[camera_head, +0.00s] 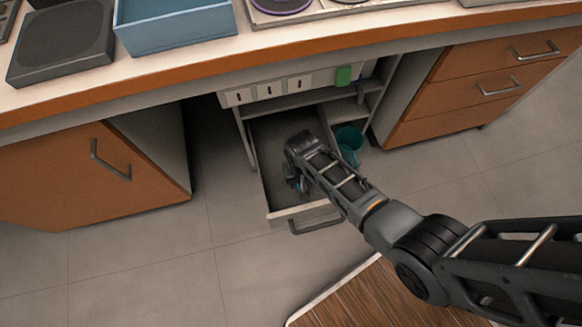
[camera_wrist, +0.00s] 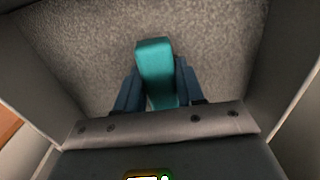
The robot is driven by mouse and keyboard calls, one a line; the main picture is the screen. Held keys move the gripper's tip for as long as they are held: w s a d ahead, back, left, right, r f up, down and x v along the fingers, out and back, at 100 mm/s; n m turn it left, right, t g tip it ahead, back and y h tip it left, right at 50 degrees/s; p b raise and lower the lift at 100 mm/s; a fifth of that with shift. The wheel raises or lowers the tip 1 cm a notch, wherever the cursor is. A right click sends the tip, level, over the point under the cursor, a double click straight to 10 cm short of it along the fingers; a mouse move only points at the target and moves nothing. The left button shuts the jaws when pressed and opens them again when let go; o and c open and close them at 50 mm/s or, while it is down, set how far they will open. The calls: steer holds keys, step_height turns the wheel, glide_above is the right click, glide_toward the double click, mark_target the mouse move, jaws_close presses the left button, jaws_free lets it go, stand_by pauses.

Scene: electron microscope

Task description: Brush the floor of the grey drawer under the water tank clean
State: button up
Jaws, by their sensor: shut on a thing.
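The grey drawer (camera_head: 300,209) is pulled open below the counter. Its floor (camera_head: 275,145) is dark grey and looks speckled in the wrist view (camera_wrist: 90,45). My gripper (camera_head: 297,184) reaches down inside the drawer, near its front. In the wrist view my gripper (camera_wrist: 157,88) is shut on a teal block-like piece (camera_wrist: 155,60), which looks like the brush's handle. The bristles are hidden, so I cannot tell whether they touch the floor. Drawer walls rise on both sides in the wrist view. I cannot pick out the water tank with certainty.
A teal container (camera_head: 349,137) stands just right of the drawer. A white strip with black slots and a green block (camera_head: 343,76) is above it. Orange cabinets stand left (camera_head: 85,180) and right (camera_head: 480,85). A blue tray (camera_head: 175,28) is on the counter. Floor in front is partly clear.

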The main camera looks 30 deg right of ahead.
steer(key=shift+s+d+p, duration=0.2)
steer(key=shift+s+d, duration=0.15)
steer(key=shift+d, duration=0.75)
steer(key=shift+s+d+p, duration=0.15)
steer(key=shift+s+d, duration=0.2)
steer(key=shift+d, duration=0.7)
steer(key=shift+s+d+p, duration=0.2)
steer(key=shift+s+d, duration=0.15)
steer(key=shift+d, duration=0.75)
steer(key=shift+w+a, duration=0.3)
steer(key=shift+a, duration=0.65)
steer(key=shift+w+a, duration=0.3)
steer(key=shift+a, duration=0.65)
steer(key=shift+w+a, duration=0.3)
steer(key=shift+a, duration=0.65)
step_height(320, 180, up, 18)
steer(key=p, duration=1.7)
